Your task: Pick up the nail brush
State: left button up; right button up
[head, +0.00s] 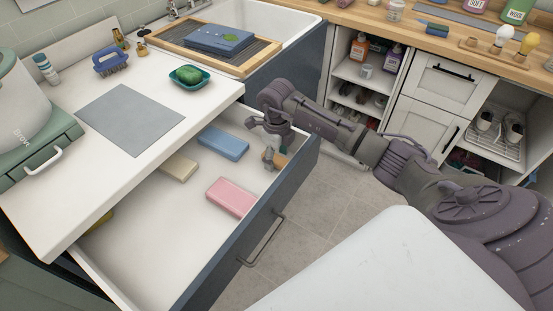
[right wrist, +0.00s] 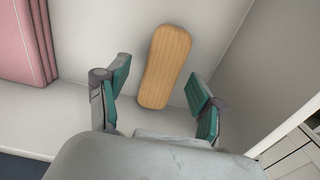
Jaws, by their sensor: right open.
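A light wooden oblong block with rounded ends, which looks like the back of the nail brush (right wrist: 165,66), lies in the open drawer's corner in the right wrist view. No bristles show. In the head view only part of it (head: 280,160) shows beside my right gripper (head: 270,150). In the right wrist view my right gripper (right wrist: 158,92) is open and empty, its two teal-padded fingers on either side of the block's near end; I cannot tell whether they touch it. My left gripper is out of view.
The open drawer (head: 150,255) also holds a blue block (head: 223,142), a pink block (head: 231,197) and a cream block (head: 179,168). Its walls stand close to the wooden block.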

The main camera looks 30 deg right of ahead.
aim_at(276, 159)
jog(key=shift+w+f, duration=0.1)
jog(key=shift+f, duration=0.7)
jog(key=c, duration=1.3)
jog(key=shift+o, duration=0.2)
jog(key=shift+r, duration=0.1)
notch_tip(276, 159, up, 10)
jog(key=shift+f+b, duration=0.1)
jog(key=shift+b, duration=0.35)
